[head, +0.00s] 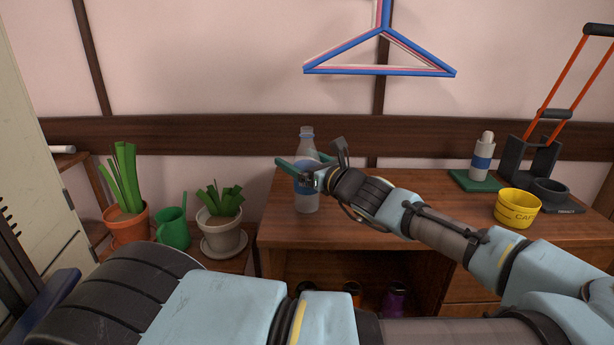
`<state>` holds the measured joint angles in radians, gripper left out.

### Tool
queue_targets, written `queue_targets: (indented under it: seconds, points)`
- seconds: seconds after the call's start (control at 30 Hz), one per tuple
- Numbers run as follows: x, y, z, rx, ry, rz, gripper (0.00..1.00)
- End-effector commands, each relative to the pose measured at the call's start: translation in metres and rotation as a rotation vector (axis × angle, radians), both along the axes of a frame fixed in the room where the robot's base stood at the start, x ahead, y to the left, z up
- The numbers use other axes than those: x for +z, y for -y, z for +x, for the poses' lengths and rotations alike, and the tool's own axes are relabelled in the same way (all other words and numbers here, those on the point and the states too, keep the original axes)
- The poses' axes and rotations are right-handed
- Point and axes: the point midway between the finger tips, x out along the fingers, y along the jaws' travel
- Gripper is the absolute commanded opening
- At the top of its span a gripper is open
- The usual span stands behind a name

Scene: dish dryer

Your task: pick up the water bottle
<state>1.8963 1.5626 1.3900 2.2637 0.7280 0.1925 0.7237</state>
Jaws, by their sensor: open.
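The water bottle (307,201) is clear with a blue label and stands upright near the left end of the wooden desk (430,187). My gripper (299,160) is open at the bottle's upper part. One green finger points to the left in front of the bottle, and the other shows at its right side. The bottle appears to be between the fingers, but I cannot tell whether they touch it. My gripper hides part of the bottle's middle and label.
A yellow bowl (516,208), a white bottle with a blue band (482,160) and a dark cart with orange handles (532,160) stand at the desk's right. Potted plants (127,226) and a green watering can (174,229) are lower left. Hangers (380,71) hang above.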

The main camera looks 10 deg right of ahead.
Motion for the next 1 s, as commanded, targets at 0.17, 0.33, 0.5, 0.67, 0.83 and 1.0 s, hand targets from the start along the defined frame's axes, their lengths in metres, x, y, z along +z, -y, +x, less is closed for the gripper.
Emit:
queue_targets:
  seconds: [0.17, 0.33, 0.5, 0.67, 0.83, 1.0]
  points:
    - [-0.0001, 0.0002, -0.0002, 0.0, 0.0, 0.0, 0.92]
    - [0.0, 0.0002, -0.0004, 0.0, 0.0, 0.0, 0.73]
    - [0.0, 0.0002, -0.0004, 0.0, 0.0, 0.0, 0.54]
    - [0.0, 0.0002, -0.0004, 0.0, 0.0, 0.0, 0.36]
    - [0.0, 0.0002, -0.0004, 0.0, 0.0, 0.0, 0.17]
    - [0.0004, 0.0002, -0.0005, 0.001, 0.001, 0.0, 0.09]
